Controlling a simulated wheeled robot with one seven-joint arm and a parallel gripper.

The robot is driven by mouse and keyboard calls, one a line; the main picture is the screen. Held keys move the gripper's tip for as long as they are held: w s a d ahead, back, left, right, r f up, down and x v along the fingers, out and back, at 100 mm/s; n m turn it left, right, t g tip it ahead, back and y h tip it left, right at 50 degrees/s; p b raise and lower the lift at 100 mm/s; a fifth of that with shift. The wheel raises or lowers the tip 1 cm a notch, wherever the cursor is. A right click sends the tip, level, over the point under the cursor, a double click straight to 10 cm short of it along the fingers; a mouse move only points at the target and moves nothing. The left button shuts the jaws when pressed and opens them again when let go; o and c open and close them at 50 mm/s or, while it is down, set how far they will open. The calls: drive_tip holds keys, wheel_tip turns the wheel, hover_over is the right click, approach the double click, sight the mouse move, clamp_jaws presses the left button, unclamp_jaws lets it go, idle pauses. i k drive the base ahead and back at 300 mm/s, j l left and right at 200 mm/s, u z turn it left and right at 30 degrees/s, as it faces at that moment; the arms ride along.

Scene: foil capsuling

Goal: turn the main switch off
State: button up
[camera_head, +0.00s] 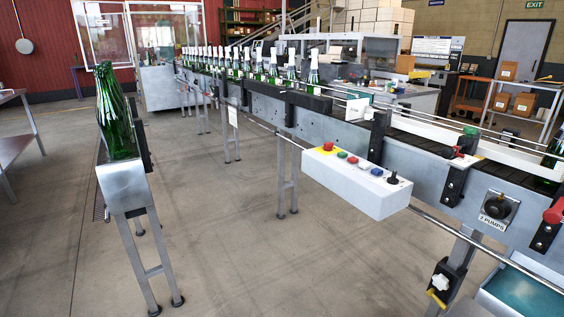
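A light grey control box (355,185) is mounted on the front side of the conveyor, right of the picture's middle. On its top are a red mushroom button (328,147) on a yellow plate, several small coloured buttons, and a black rotary switch (393,178) at the right end. I cannot read the switch's position or its label. Another black round knob (497,206) sits on a plate on the conveyor's side, farther right. The label below it seems to read "2 PUMPS". My gripper is not in view.
The conveyor (270,100) runs from the right front to the back left, with foil-topped bottles (290,64) on it. A side conveyor (122,185) with green bottles (116,125) stands at left. A rail (456,224) passes beside the box. The floor between the conveyors is clear.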

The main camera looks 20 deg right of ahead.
sight(328, 147)
drive_tip(key=i+j+z, duration=0.55)
drive_tip(key=j+z, duration=0.1)
drive_tip(key=j, duration=0.35)
